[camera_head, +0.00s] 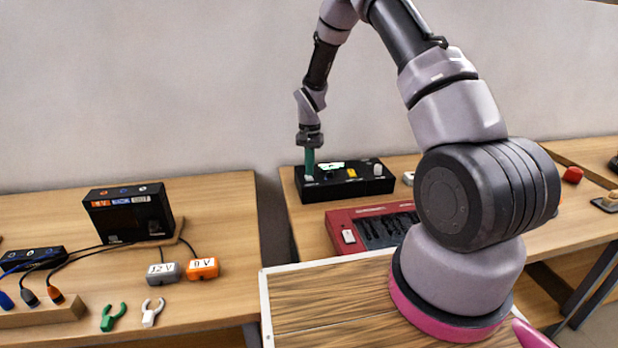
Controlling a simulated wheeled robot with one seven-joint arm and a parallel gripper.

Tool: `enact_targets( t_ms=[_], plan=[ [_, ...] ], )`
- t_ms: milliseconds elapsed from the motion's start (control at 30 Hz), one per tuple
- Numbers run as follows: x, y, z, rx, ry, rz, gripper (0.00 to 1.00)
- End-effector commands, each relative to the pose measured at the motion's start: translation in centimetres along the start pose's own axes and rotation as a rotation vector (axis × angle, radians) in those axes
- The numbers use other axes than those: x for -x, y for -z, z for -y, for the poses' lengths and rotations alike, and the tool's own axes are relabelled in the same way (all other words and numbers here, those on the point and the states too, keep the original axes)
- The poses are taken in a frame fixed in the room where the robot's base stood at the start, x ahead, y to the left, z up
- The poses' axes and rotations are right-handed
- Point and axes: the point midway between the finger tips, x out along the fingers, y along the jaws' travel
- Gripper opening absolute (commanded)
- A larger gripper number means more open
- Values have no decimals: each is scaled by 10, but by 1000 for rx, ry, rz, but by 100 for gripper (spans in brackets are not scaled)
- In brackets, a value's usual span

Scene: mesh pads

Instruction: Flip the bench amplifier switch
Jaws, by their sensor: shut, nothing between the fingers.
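A black box (348,187) with a white switch or knob at its left end, a lit green display, a yellow button and a grey knob stands on the right-hand bench; it looks like the bench amplifier, though its label is too small to read. My gripper (310,172) points straight down at the left end of this box. Its greenish fingers are shut and empty. The fingertips are at or just above the white switch (308,178); I cannot tell whether they touch it. The fingers partly hide that end of the box.
A red panel with dark sliders (348,238) lies in front of the black box. My arm blocks part of the right bench. A gap separates it from the left bench (220,215), which holds a black power box (128,215), grey and orange blocks (203,268) and cables.

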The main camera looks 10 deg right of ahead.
Motion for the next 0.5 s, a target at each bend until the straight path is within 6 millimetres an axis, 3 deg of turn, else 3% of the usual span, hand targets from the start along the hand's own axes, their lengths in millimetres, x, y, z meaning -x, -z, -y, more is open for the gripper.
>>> enact_targets(
  t_ms=[500],
  plan=[
    [-8,0,0,0,-1,1,0]
  ],
)
